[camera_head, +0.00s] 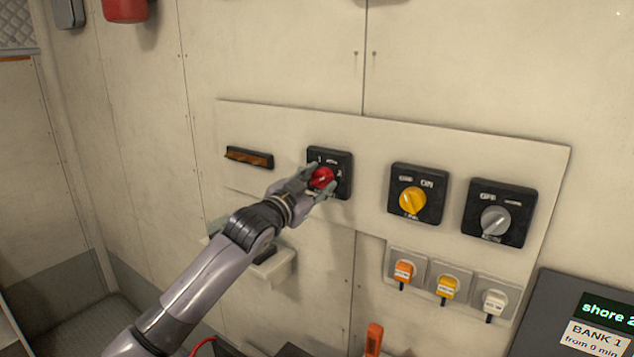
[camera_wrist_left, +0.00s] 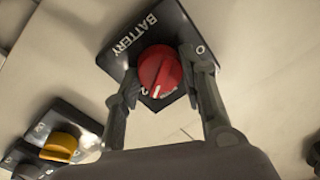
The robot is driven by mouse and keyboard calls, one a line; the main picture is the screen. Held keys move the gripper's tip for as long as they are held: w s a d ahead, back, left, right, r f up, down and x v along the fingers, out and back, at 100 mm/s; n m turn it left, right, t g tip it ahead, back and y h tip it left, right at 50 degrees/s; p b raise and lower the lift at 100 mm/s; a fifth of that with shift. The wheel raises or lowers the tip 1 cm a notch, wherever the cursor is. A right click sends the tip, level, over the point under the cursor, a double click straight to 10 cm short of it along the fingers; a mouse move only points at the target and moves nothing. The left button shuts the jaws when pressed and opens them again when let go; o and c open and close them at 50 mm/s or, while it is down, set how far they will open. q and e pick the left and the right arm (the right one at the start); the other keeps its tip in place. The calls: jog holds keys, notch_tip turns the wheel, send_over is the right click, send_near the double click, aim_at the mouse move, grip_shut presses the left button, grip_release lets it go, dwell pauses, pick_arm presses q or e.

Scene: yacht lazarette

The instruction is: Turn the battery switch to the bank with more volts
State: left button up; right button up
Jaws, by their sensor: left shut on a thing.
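The battery switch is a black square plate (camera_head: 343,160) on a cream wall panel, with a round red knob (camera_head: 323,177) and the marks 1 and 2 in sight. My left gripper (camera_head: 322,180) is at this knob, its fingers on either side, shut on it. In the left wrist view the red knob (camera_wrist_left: 160,72) sits between the two fingers (camera_wrist_left: 160,85), and the plate reads BATTERY (camera_wrist_left: 135,33). A white line marks the knob; its exact setting is hard to tell. My right gripper is not in view.
To the right on the panel are a yellow rotary switch (camera_head: 413,200) and a grey rotary switch (camera_head: 495,220). Several plugs, such as an orange one (camera_head: 403,271), sit in sockets below. A small dark indicator strip (camera_head: 249,157) is to the left.

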pick_arm(q)
jog(key=shift+m, duration=1)
jog(key=o, duration=1.2)
jog(key=shift+c, duration=0.2)
jog(key=v, duration=1.2)
jog(key=shift+f, duration=0.1)
